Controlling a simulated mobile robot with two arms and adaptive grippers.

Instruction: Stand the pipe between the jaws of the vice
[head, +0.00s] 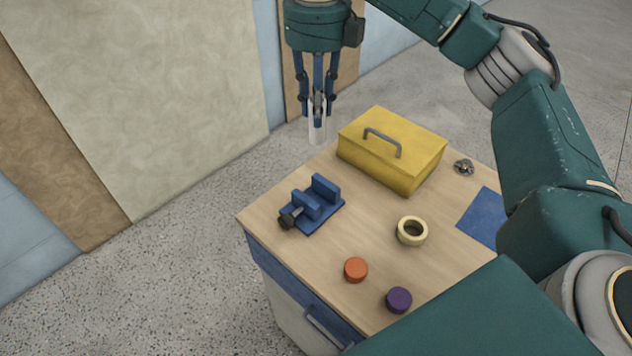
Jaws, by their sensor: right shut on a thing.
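The pipe (317,133) is a pale, whitish tube. My right gripper (318,99) points down and is shut on its upper part, holding it roughly upright. In the head view the pipe appears beyond the back left of the cabinet top, above and behind the vice. The blue vice (322,217) sits at the left of the cabinet top, with two raised jaws, a gap between them and a dark screw handle at its front left. The pipe is apart from the vice. My left gripper is not in view.
On the wooden cabinet top (300,248) stand a yellow toolbox (375,167) with a grey handle, a cream ring (412,231), an orange disc (356,270), a purple disc (399,300), a small metal part (464,167) and a blue mat (481,218). Bare wood surrounds the vice.

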